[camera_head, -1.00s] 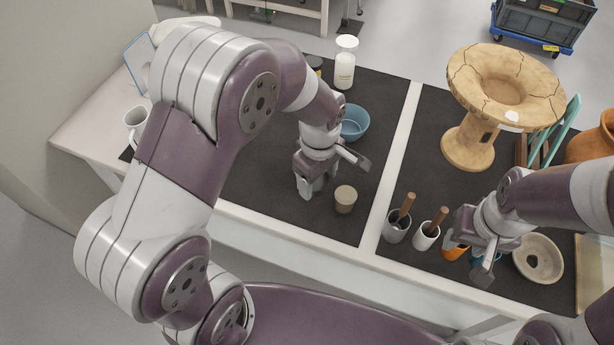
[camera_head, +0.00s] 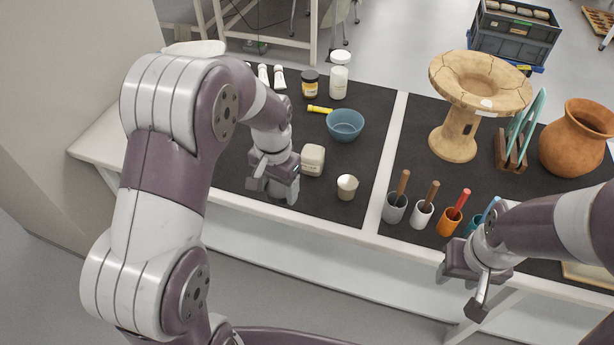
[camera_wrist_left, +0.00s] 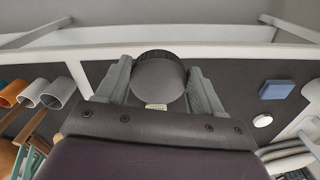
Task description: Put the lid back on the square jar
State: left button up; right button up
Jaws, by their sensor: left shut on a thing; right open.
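The square jar (camera_head: 312,161) is cream and stands upright on the dark mat, just behind and right of my left gripper in the head view. My left gripper (camera_head: 283,197) points down near the front of the mat. In the left wrist view its fingers (camera_wrist_left: 160,88) are shut on a dark grey round lid (camera_wrist_left: 158,78) with a ribbed edge. My right gripper (camera_head: 463,292) is open and empty by the table's front edge.
Several tool holders (camera_head: 423,213) line the right mat. A clay stand (camera_head: 455,135) and orange pot (camera_head: 577,140) stand behind. A blue block (camera_wrist_left: 277,89) lies at one side.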

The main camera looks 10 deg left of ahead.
aim_at(313, 152)
jog(key=u, duration=1.15)
jog(key=i+l+u, duration=0.35)
jog(key=i+l, duration=0.1)
jog(key=i, duration=0.15)
